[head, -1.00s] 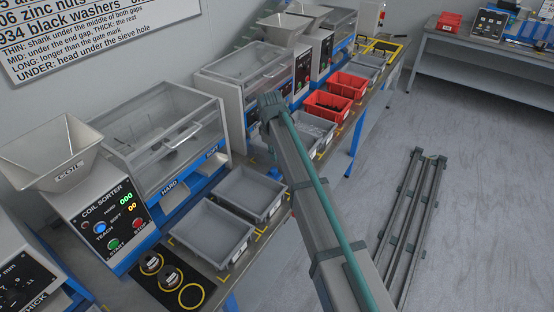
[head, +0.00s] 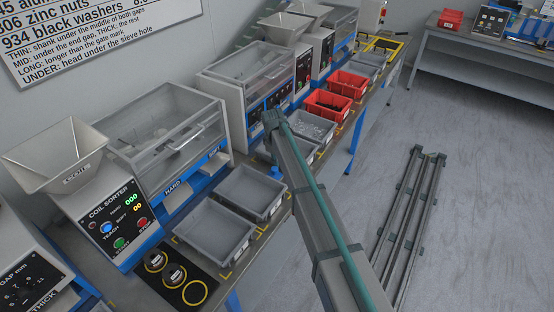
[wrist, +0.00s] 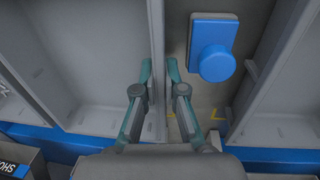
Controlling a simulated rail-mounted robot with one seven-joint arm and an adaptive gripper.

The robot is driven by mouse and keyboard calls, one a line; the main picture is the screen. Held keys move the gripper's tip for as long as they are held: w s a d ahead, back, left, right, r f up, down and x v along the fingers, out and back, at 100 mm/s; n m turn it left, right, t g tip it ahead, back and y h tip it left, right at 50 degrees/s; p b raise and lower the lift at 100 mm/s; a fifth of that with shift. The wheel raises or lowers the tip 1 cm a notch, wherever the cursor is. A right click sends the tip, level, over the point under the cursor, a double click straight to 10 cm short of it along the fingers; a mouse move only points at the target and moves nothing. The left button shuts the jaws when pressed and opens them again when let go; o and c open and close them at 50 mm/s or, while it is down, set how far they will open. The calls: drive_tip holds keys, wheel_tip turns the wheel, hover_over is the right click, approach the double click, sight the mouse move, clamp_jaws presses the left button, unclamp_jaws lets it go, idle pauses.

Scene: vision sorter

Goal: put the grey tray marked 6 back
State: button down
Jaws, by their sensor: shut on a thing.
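In the wrist view, my gripper (wrist: 158,72) is closed on the side wall of a grey tray (wrist: 107,62), one finger on each side of the wall. The inside of this tray shows to the left and looks empty. The number on it cannot be read. In the head view, my arm hides the gripper and whatever it holds. Two empty grey trays, a nearer one (head: 212,238) and a farther one (head: 249,190), stand on the bench by the coil sorter. Their labels are too small to read.
A second grey tray (wrist: 282,75) is at right in the wrist view, with a blue knob (wrist: 214,64) in the gap. Red trays (head: 328,104) and a grey tray of small parts (head: 311,125) stand farther along the bench. Sorting machines (head: 165,125) line its back.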

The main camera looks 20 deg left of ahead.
drive_tip(key=shift+f, duration=0.1)
drive_tip(key=c, duration=1.7)
unclamp_jaws()
drive_tip(key=shift+f, duration=0.1)
drive_tip(key=o, duration=0.4)
drive_tip(key=shift+o, duration=0.2)
wheel_tip(320, 180, up, 12)
drive_tip(key=s+b, duration=0.1)
drive_tip(key=b, duration=0.1)
drive_tip(key=shift+s+r, duration=0.2)
drive_tip(key=shift+a, duration=0.1)
